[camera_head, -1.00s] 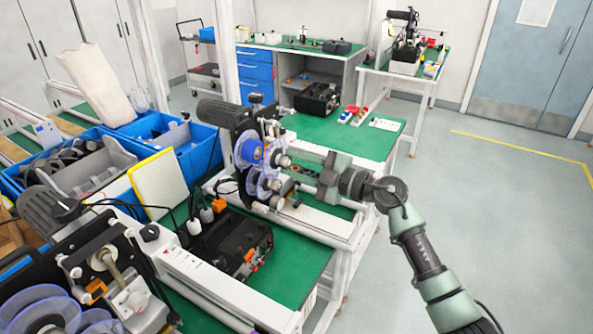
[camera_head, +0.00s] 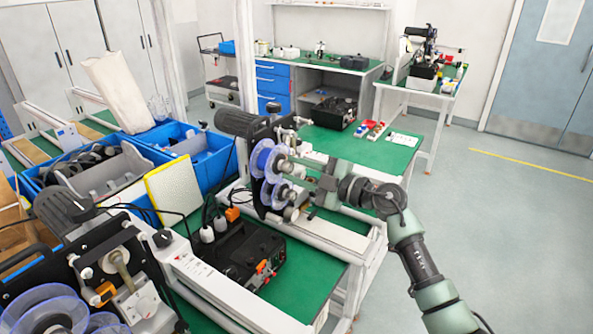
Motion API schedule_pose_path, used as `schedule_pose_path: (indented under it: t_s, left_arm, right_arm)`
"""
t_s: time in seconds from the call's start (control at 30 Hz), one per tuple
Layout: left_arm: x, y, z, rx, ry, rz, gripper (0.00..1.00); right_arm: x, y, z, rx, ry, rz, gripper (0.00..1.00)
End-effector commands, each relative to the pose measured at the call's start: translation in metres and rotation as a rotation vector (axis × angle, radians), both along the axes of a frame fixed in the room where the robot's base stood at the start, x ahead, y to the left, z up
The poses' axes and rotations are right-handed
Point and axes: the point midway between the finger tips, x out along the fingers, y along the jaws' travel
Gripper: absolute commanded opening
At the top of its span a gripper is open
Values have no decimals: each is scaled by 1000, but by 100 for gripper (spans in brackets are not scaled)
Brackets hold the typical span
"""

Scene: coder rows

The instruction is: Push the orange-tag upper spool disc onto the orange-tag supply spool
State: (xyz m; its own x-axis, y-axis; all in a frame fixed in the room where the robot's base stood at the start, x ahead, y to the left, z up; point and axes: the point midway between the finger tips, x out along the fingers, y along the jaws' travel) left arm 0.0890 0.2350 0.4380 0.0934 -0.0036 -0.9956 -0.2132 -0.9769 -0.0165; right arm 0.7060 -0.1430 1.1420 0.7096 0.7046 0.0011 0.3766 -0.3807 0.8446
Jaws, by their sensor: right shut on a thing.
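Two clear, blue-tinted spool discs sit one above the other on the spool machine (camera_head: 238,122) at mid-picture. The upper disc (camera_head: 264,158) has a blue centre and faces right; the lower disc (camera_head: 279,193) sits just below it. My right gripper (camera_head: 298,171) comes in from the right and is shut at the silver hub on the upper disc's axis. Its fingers hide what they hold, which looks like the upper disc's hub part. I cannot tell whether this disc is fully seated on the spool. No orange tag is clearly readable there. My left gripper is not in view.
A second spool machine (camera_head: 128,272) with clear discs stands at front left. A black power box (camera_head: 243,258) with orange plugs sits on the green bench. Blue bins (camera_head: 207,158) and a yellow-framed panel (camera_head: 172,190) are behind. The floor to the right is clear.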

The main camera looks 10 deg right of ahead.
Motion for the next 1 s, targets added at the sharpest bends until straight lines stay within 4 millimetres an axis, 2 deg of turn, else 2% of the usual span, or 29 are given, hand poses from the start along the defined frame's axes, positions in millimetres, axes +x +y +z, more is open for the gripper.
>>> schedule_pose_path:
  t_s: [0.5, 1.0]
  left_arm:
    - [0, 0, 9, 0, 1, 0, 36]
    - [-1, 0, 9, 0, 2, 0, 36]
  right_arm:
    - [1, -1, 0, 0, 0, -1, 0]
    - [0, -1, 0, 1, -1, -1, 0]
